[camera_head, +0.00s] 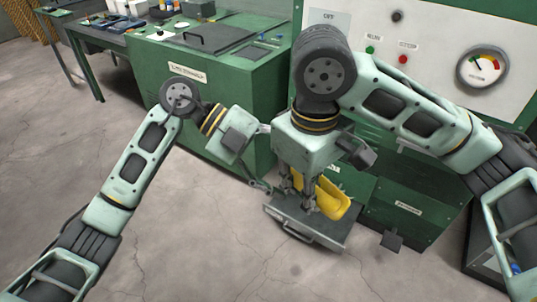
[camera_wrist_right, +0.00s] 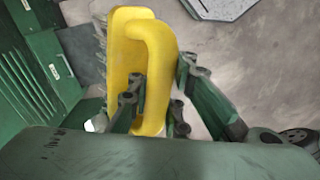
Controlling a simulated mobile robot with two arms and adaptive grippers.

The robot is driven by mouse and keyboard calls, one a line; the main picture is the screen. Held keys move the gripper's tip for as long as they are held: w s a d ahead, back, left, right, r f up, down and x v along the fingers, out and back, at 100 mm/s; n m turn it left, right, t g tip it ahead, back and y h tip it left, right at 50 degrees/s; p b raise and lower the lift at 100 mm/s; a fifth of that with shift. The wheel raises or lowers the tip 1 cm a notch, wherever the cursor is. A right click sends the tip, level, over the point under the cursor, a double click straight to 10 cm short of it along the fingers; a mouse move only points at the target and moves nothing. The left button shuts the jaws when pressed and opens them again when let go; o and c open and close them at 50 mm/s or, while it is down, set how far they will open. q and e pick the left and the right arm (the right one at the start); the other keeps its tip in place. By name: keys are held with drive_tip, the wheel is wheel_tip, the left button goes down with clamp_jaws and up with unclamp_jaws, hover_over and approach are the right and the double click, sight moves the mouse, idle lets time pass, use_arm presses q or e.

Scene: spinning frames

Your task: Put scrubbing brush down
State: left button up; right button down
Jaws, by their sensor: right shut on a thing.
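The yellow scrubbing brush (camera_head: 333,198) is in my right gripper (camera_head: 309,204) in the head view. It hangs above or at a dark grey pull-out tray (camera_head: 330,236) low on the green machine; I cannot tell whether it touches the tray. In the right wrist view, the fingers of the right gripper (camera_wrist_right: 158,95) close around the brush's curved handle (camera_wrist_right: 158,55), with grey bristles on its left side. My left gripper (camera_head: 261,186) is at the left of the tray, partly hidden by shadow and small in view; its opening is unclear.
A green machine with a white panel and gauge (camera_head: 482,69) stands behind the tray. A green cabinet (camera_head: 225,85) is left of it, and a table with bottles and tools (camera_head: 110,30) is farther left. Bare concrete floor (camera_head: 200,240) lies in front.

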use_arm(q)
drive_tip(key=x, duration=0.5)
drive_tip(key=shift+a, duration=0.1)
drive_tip(key=c, duration=1.4)
use_arm(e)
drive_tip(key=c, duration=1.6)
unclamp_jaws()
use_arm(q)
drive_tip(key=shift+r, duration=0.1)
